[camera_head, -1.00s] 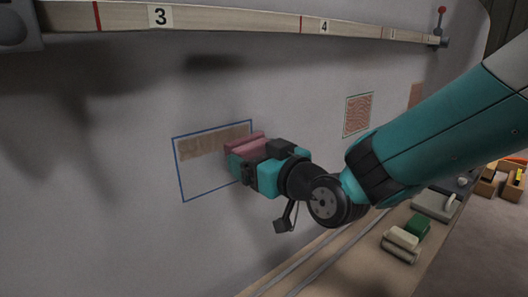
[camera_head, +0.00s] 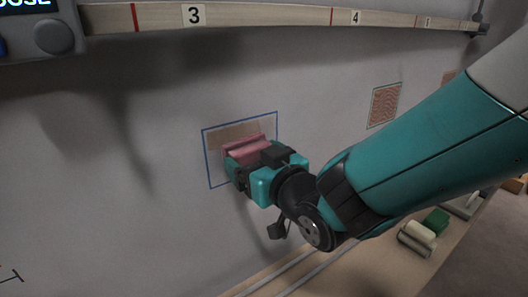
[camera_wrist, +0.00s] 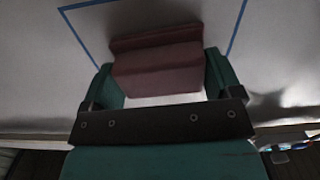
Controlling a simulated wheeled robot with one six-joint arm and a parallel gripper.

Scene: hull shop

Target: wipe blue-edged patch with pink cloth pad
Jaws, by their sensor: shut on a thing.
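The blue-edged patch (camera_head: 213,166) is on the grey wall in the head view. A brown stained band (camera_head: 232,135) shows in its upper part, and the lower part looks plain grey. My gripper (camera_head: 248,160) is shut on the pink cloth pad (camera_head: 244,150), which sits in front of the middle of the patch. In the wrist view the pad (camera_wrist: 158,68) lies between the two teal fingers, with the blue edge line on both sides. The pad and gripper hide the lower right of the patch. I cannot tell whether the pad touches the wall.
A numbered wooden rail (camera_head: 260,16) runs along the wall above. A green-edged reddish patch (camera_head: 384,104) is further right. A ledge (camera_head: 355,270) below carries a cream roller-like thing (camera_head: 418,236) and a green block (camera_head: 436,221). The wall left of the patch is clear.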

